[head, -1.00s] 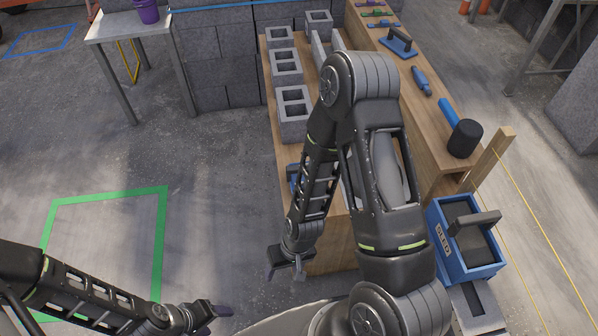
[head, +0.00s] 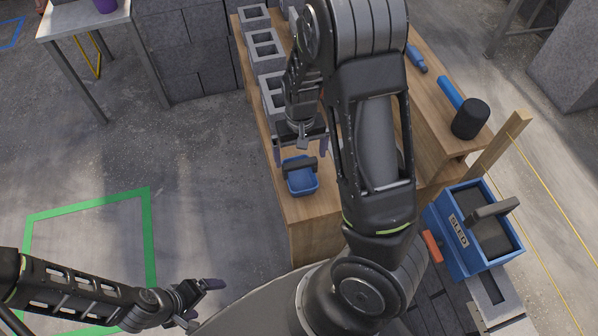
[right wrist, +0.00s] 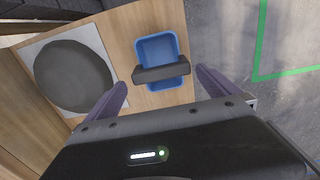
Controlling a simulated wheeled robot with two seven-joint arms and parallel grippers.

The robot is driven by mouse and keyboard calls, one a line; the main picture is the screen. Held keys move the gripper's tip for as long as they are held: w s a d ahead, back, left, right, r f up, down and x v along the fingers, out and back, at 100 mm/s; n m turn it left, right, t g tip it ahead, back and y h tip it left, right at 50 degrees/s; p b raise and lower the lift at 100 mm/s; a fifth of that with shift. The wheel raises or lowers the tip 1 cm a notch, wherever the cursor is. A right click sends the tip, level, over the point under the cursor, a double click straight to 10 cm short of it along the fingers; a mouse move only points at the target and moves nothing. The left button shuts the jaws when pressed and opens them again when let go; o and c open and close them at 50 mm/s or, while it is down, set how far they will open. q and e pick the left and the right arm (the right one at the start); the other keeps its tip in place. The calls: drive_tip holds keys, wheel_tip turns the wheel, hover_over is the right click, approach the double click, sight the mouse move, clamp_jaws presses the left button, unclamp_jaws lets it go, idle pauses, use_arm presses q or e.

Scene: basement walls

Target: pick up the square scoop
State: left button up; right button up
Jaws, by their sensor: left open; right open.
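The square scoop (head: 302,184) is a small blue open box with a dark grip bar across it. It lies on the wooden bench's near end; the right wrist view also shows the scoop (right wrist: 157,48). My right gripper (head: 299,150) is open and empty just above and behind the scoop in the head view. In the right wrist view my right gripper (right wrist: 162,82) has its fingers spread on either side of the grip bar's near edge, apart from it. My left gripper (head: 204,304) is open and empty over the floor at lower left.
Grey hollow blocks (head: 267,50) stand behind the scoop on the wooden bench (head: 312,235). A round grey disc on a pale square (right wrist: 73,77) lies beside the scoop. A black-headed mallet (head: 470,118) lies on the higher shelf. A blue sled box (head: 458,250) stands at right.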

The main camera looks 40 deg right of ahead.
sight(300, 169)
drive_tip(key=shift+f, duration=0.9)
drive_tip(key=shift+a+f+b, duration=0.1)
drive_tip(key=shift+f+b, duration=0.3)
drive_tip(key=shift+f, duration=2.25)
drive_tip(key=shift+c, duration=0.4)
drive_tip(key=c, duration=1.2)
drive_tip(key=shift+r, duration=0.15)
